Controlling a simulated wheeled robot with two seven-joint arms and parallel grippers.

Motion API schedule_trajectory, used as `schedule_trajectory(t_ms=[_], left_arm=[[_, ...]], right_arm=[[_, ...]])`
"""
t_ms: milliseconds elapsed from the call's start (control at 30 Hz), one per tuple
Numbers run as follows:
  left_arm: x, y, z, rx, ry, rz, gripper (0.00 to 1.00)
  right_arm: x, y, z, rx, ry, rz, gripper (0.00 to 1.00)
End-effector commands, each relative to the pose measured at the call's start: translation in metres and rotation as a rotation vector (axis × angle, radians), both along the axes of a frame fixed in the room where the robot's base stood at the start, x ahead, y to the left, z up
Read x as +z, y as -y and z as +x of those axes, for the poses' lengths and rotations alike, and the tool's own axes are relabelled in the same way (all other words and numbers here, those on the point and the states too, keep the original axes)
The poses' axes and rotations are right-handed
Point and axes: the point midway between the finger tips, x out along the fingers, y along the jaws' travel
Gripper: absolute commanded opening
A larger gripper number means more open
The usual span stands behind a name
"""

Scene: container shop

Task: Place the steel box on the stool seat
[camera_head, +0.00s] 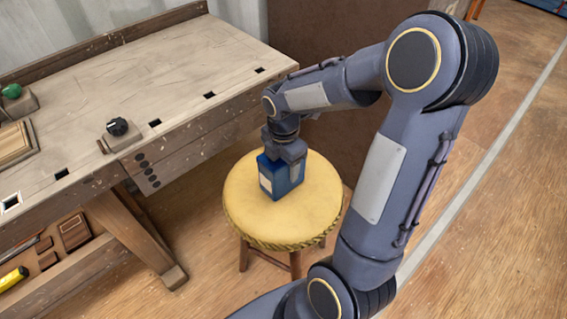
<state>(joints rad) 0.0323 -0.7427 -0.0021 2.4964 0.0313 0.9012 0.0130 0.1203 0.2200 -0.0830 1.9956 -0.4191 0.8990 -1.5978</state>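The steel box (268,180) is a small blue box with a pale label on its left face. It is upright over the middle of the round yellow stool seat (243,212) and appears to rest on it. The gripper hides part of the box's top and right side. My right gripper is not in view.
A wooden workbench (185,72) stands at the left, its corner close to the stool. It carries a black knob (117,127) and a green knob (12,91). A brown panel (335,150) stands behind the stool. Wooden floor (500,230) at the right is clear.

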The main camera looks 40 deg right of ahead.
Motion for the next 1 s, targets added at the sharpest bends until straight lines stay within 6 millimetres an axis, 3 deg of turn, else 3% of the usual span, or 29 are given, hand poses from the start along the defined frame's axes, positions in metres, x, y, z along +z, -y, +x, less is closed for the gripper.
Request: schedule_trajectory(t_ms=[67, 100, 267, 533, 667, 1000], left_arm=[[-0.002, 0.0, 0.0, 0.0, 0.0, 0.0, 0.0], [-0.002, 0.0, 0.0, 0.0, 0.0, 0.0, 0.0], [-0.002, 0.0, 0.0, 0.0, 0.0, 0.0, 0.0], [-0.001, 0.0, 0.0, 0.0, 0.0, 0.0, 0.0], [0.004, 0.0, 0.0, 0.0, 0.0, 0.0, 0.0], [0.028, 0.0, 0.0, 0.0, 0.0, 0.0, 0.0]], right_arm=[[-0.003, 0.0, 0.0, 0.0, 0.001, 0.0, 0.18], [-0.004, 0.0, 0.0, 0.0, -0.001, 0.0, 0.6], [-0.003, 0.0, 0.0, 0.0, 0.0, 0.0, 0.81], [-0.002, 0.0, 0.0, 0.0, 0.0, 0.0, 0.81], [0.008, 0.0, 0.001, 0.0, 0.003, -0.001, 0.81], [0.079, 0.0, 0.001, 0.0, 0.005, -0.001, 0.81]])
